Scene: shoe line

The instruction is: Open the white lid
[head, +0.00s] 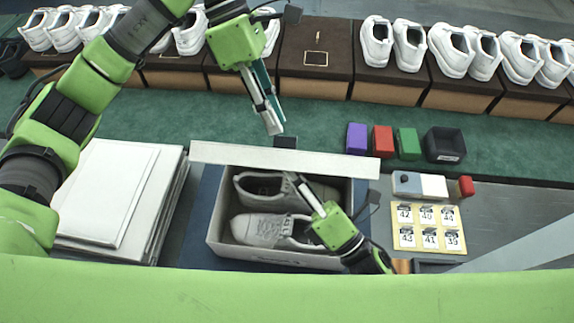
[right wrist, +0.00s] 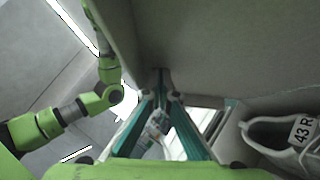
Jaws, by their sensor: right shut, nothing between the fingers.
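The white lid (head: 300,159) stands raised along the far side of the shoebox (head: 290,258), its edge towards me, and the box is open below it. Its pale inner face (right wrist: 230,50) fills the upper right wrist view. A pair of grey-white shoes (head: 265,228) lies in the box; one labelled "43 R" (right wrist: 300,140) shows in the right wrist view. My right gripper (head: 291,178) is shut and empty, its tips at or just under the lid; whether they touch is unclear. My left gripper (head: 275,128) is beyond the lid, fingers together, pointing down, apart from it.
Stacked white boards (head: 115,200) stand left of the box. Purple (head: 356,138), red (head: 382,139) and green (head: 407,142) blocks and a black bin (head: 445,144) lie behind right. A number card (head: 430,227) lies right. White shoes on brown boxes (head: 315,60) line the back.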

